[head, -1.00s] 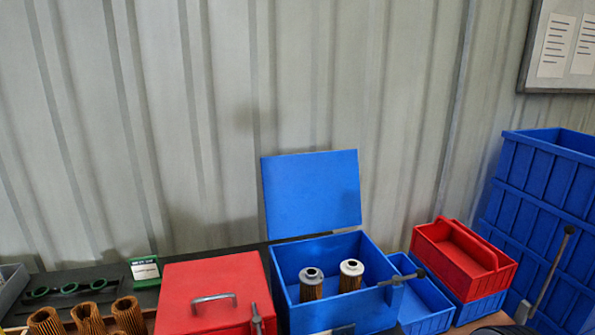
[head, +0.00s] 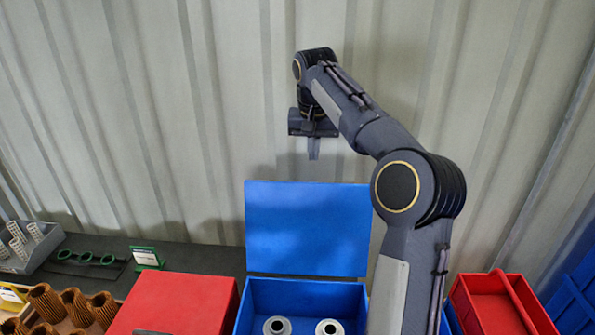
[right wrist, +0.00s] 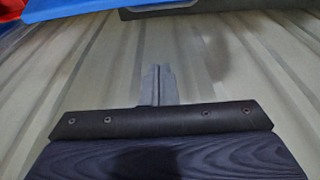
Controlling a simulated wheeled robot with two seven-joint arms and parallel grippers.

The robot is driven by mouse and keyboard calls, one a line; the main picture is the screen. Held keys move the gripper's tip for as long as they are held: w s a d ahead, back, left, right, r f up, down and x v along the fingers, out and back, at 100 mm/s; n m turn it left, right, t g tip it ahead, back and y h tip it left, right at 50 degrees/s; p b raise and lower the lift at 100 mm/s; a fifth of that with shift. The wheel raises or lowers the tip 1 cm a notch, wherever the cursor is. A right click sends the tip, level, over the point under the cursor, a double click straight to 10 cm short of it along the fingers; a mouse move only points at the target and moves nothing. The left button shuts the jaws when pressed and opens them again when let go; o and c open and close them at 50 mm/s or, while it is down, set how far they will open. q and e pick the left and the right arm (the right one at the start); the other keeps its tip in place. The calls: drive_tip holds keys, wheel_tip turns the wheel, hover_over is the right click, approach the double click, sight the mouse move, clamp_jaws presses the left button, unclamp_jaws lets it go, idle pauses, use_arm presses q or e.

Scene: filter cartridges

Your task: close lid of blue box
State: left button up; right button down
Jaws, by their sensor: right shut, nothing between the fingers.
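The blue box (head: 262,290) stands on the table at the bottom centre of the head view. Its lid (head: 306,228) stands upright, open, at the back of the box. Two filter cartridges (head: 277,326) stand inside it. My right gripper (head: 314,154) is shut and empty, pointing down, above the lid's top edge in the head view. In the right wrist view the shut fingers (right wrist: 157,86) point toward the ribbed wall, and a blue panel, likely the lid (right wrist: 90,14), crosses the top left corner. My arm hides part of the box's right side. My left gripper is not in view.
A closed red box (head: 175,303) stands left of the blue box. A red tray (head: 500,302) and blue bins (head: 578,300) are at the right. Brown pleated filters (head: 75,305) and a green ring holder (head: 88,259) are at the left. The ribbed wall (head: 190,110) rises close behind.

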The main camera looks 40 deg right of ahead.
sight(311, 186)
drive_tip(key=x, duration=1)
drive_tip(key=s+a, duration=0.2)
drive_tip(key=s, duration=0.1)
drive_tip(key=shift+a+r+p, duration=0.35)
drive_tip(key=shift+r, duration=0.05)
drive_tip(key=shift+a, duration=0.1)
